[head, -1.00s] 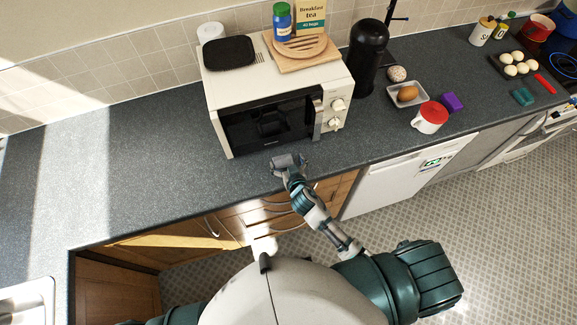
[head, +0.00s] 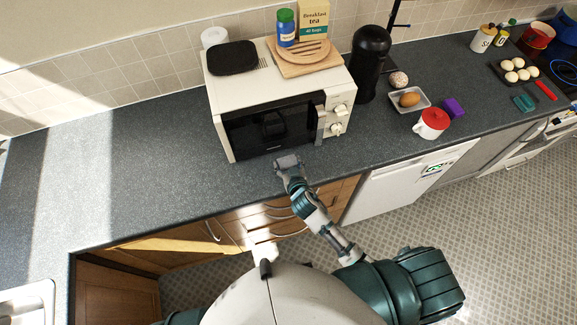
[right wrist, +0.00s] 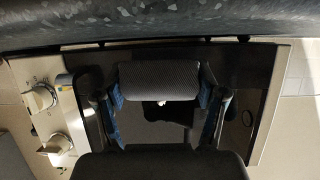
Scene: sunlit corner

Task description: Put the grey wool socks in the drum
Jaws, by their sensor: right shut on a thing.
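My right gripper (head: 288,163) is above the counter's front edge, in front of the microwave. In the right wrist view my right gripper (right wrist: 158,100) is shut on a dark grey, finely ribbed roll, which looks like the grey wool socks (right wrist: 157,80). The roll lies across between the two fingers. In the head view the grey roll is hard to tell from the gripper. No drum can be made out in either view. My left gripper is out of view.
The cream microwave (head: 225,100) has its dark door shut. Right of it stand a black cylinder (head: 371,62), a tray with an egg-like item (head: 409,98), and a red-lidded white mug (head: 432,123). A white appliance (head: 400,190) is under the counter. The left counter (head: 120,170) is clear.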

